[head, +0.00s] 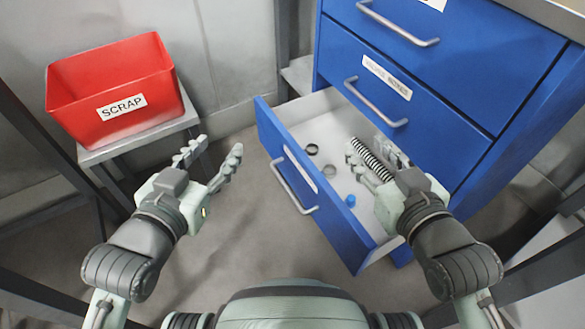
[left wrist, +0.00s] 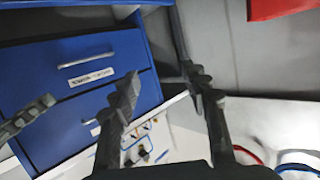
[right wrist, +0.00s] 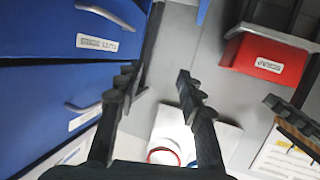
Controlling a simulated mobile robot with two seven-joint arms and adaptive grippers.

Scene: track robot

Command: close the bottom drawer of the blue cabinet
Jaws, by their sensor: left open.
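The blue cabinet (head: 450,80) stands at the right of the head view. Its bottom drawer (head: 310,190) is pulled out, with a grey bar handle (head: 292,187) on its blue front. My right gripper (head: 372,150) is over the open drawer, its fingers apart. A coiled spring (head: 374,160) shows between those fingers from above, but the right wrist view shows nothing between the fingertips (right wrist: 157,75). My left gripper (head: 212,150) is open and empty, left of the drawer front and apart from it. In the left wrist view its fingertips (left wrist: 160,75) are apart, with cabinet drawers behind.
Dark rings (head: 311,149) and a small blue piece (head: 350,200) lie inside the drawer. A red SCRAP bin (head: 120,85) stands on a grey stand (head: 150,130) at left. Grey floor (head: 240,235) is free in front of the drawer. The drawers above look shut.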

